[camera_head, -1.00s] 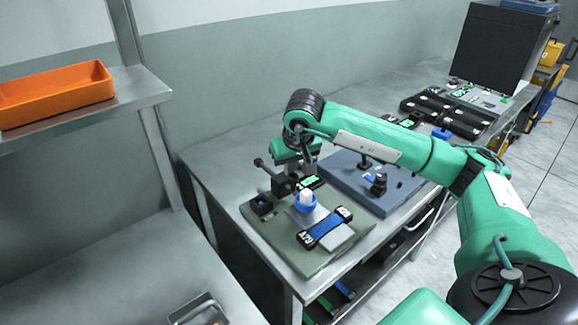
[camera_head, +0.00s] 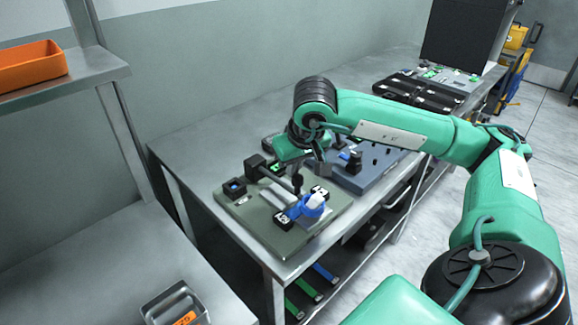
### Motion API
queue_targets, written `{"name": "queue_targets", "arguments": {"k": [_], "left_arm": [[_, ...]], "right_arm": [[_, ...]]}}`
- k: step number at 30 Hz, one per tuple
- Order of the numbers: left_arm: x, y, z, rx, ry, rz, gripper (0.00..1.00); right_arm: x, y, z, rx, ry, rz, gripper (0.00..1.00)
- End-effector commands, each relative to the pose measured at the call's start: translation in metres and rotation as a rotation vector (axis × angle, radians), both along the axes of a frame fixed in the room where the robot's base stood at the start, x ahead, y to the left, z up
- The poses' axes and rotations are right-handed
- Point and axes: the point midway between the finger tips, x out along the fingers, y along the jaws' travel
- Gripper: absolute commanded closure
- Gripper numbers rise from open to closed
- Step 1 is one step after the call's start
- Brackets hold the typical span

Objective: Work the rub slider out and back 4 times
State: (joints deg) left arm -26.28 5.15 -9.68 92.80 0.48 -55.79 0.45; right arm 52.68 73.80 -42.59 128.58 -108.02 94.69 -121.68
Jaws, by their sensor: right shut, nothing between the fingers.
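The rub slider (camera_head: 313,205), a blue ring with a white knob, sits over the blue webbing strap, on the front-right part of the grey-green rig plate (camera_head: 335,222). The strap is mostly hidden beneath it. Black clamps hold the strap's ends, one at the front left (camera_head: 283,221) and one at the back right (camera_head: 320,192). My right gripper (camera_head: 297,186) is shut and empty, pointing down just behind and left of the slider. I cannot tell whether it touches it. My left gripper is out of view.
A dark blue fixture board (camera_head: 375,172) lies beyond. Black trays (camera_head: 420,90) stand farther along the bench. A metal tray (camera_head: 176,306) is at lower left.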

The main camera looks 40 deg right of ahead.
Motion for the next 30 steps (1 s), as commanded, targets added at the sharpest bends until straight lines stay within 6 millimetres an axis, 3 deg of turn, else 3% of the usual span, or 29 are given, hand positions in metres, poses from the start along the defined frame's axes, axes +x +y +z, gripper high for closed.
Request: {"name": "queue_targets", "arguments": {"k": [8, 13, 24, 30], "left_arm": [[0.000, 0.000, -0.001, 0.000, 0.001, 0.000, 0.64], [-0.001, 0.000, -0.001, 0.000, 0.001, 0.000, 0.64], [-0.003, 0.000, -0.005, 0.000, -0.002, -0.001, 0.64], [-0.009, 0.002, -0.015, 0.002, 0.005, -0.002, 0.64]], "right_arm": [[-0.004, 0.002, -0.004, -0.001, 0.020, 0.007, 1.00], [-0.007, 0.003, 0.005, -0.001, 0.019, 0.008, 1.00], [-0.028, 0.007, 0.084, -0.001, 0.004, 0.007, 1.00], [-0.037, 0.009, 0.116, 0.001, 0.004, 0.003, 1.00]]}}
